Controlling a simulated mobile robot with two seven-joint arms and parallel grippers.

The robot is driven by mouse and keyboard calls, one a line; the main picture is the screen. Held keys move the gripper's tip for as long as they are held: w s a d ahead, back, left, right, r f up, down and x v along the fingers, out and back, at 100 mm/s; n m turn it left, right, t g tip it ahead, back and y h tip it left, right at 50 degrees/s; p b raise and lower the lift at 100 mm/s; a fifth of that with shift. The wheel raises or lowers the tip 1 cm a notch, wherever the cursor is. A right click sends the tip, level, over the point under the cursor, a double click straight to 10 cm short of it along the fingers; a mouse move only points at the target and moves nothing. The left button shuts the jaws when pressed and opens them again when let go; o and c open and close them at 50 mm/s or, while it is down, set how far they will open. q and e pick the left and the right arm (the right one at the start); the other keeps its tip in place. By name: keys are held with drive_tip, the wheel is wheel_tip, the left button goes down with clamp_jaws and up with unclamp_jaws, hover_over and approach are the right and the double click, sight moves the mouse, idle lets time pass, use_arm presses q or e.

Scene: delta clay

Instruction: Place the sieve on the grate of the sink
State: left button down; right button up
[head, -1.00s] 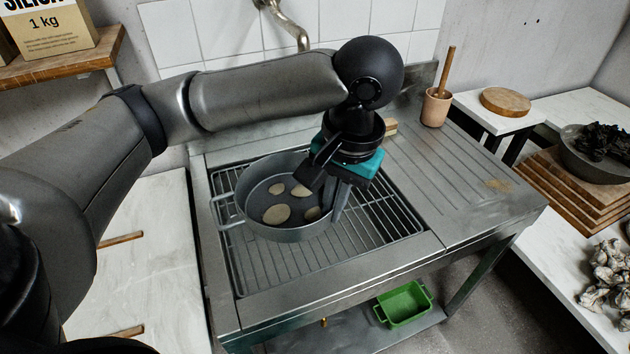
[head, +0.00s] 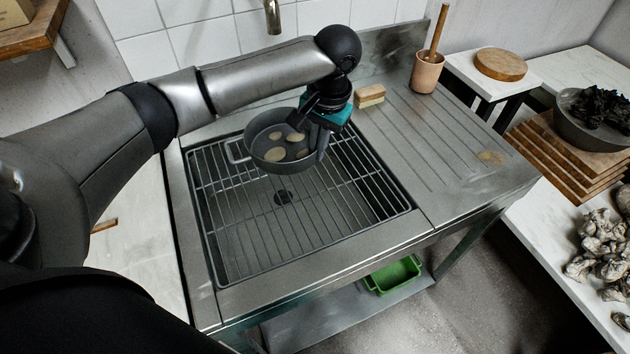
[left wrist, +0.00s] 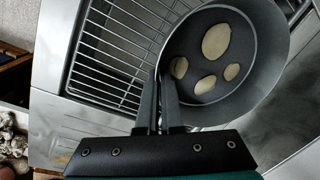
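The sieve (head: 262,152) is a round dark grey pan with wire loop handles, holding several pale flat lumps (head: 275,155). It is upright over the back part of the sink's wire grate (head: 300,220). I cannot tell whether it touches the grate. My left gripper (head: 318,152) is closed on the sieve's right wall, one finger inside and one outside. In the left wrist view the fingers (left wrist: 160,115) pinch the sieve's rim (left wrist: 240,108), with the grate (left wrist: 120,45) beside it. My right gripper is not in view.
The front and right of the grate are clear. A terracotta pot (head: 426,72) with a wooden handle stands at the back right. A green tub (head: 393,274) is on the lower shelf.

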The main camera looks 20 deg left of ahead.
use_arm(q)
wheel_tip(320, 180, down, 6)
drive_tip(key=shift+r+b, duration=0.2)
drive_tip(key=shift+b, duration=0.3)
wheel_tip(320, 180, down, 4)
drive_tip(key=shift+f+b, duration=0.15)
drive_tip(key=shift+b, duration=0.4)
drive_tip(key=shift+f, duration=0.1)
drive_tip(key=c, duration=1.1)
unclamp_jaws()
drive_tip(key=r+p, duration=0.1)
drive_tip(key=r, duration=0.3)
drive_tip(key=d+r+p, duration=0.1)
drive_tip(key=r, duration=0.3)
drive_tip(key=r+p, duration=0.1)
drive_tip(key=r, duration=0.3)
drive_tip(key=shift+d+r, duration=0.1)
drive_tip(key=shift+d, duration=0.25)
